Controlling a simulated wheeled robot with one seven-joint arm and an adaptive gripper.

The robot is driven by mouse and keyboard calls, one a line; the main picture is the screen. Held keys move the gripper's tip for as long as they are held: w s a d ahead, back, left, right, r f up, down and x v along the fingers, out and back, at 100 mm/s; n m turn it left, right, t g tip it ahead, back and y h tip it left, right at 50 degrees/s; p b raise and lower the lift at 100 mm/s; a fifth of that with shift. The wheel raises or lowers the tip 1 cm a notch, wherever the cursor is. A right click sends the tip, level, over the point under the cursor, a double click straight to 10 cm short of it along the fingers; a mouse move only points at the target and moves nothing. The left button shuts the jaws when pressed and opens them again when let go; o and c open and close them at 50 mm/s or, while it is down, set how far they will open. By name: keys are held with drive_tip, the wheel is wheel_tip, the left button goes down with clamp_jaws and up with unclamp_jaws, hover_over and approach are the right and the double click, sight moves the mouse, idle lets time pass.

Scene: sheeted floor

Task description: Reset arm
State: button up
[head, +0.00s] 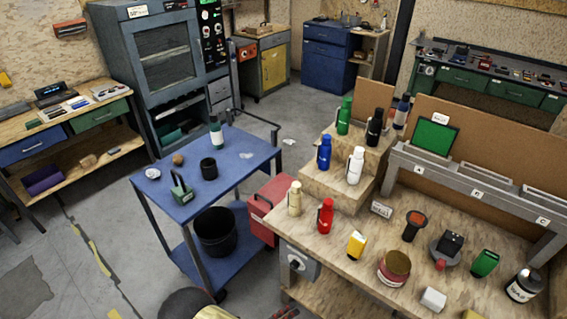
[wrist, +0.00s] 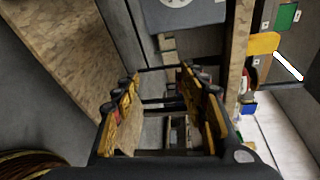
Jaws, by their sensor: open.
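My gripper (wrist: 160,82) fills the middle of the wrist view. Its two yellow-and-black fingers stand well apart, with nothing held between them. A wooden board or worktop edge (wrist: 68,60) lies to the left of the fingers in that view, and a grey box-like part (wrist: 180,14) shows beyond them. The gripper does not show clearly in the head view. A dark rounded shape at the bottom edge there may be part of my arm, but I cannot tell.
A wooden workbench (head: 345,238) at right carries several bottles, jars and tools. A blue cart (head: 232,160) stands left of it, with a black bucket (head: 215,232) on its lower shelf. A red box (head: 268,205) sits between them. Grey floor (head: 95,235) is open at lower left.

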drive_tip(key=s+d+r+m+g+y, duration=0.2)
drive_tip(key=s+r+m+g, duration=0.15)
drive_tip(key=r+m, duration=0.5)
drive_tip(key=s+d+r+m+g+y, duration=0.1)
drive_tip(key=s+r+m+g+y, duration=0.15)
drive_tip(key=r+m+g, duration=0.6)
drive_tip(key=s+d+r+m+y, duration=0.25)
drive_tip(key=r+m, duration=0.25)
drive_tip(key=m, duration=0.7)
drive_tip(key=s+d+r+m+t+y, duration=0.1)
drive_tip(key=d+r+m, duration=0.3)
drive_tip(key=r, duration=0.4)
drive_tip(key=s+d+r+m+t+y, duration=0.1)
drive_tip(key=d+r+m+t+y, duration=0.2)
drive_tip(key=r, duration=0.6)
drive_tip(key=s+d+r+m+t+y, duration=0.1)
drive_tip(key=d+r+m+t, duration=0.2)
drive_tip(key=r, duration=0.6)
drive_tip(key=d+m, duration=0.2)
drive_tip(key=m, duration=0.1)
drive_tip(key=shift+s+d+y, duration=0.15)
drive_tip(key=shift+s+y, duration=0.2)
drive_tip(key=shift+y, duration=0.05)
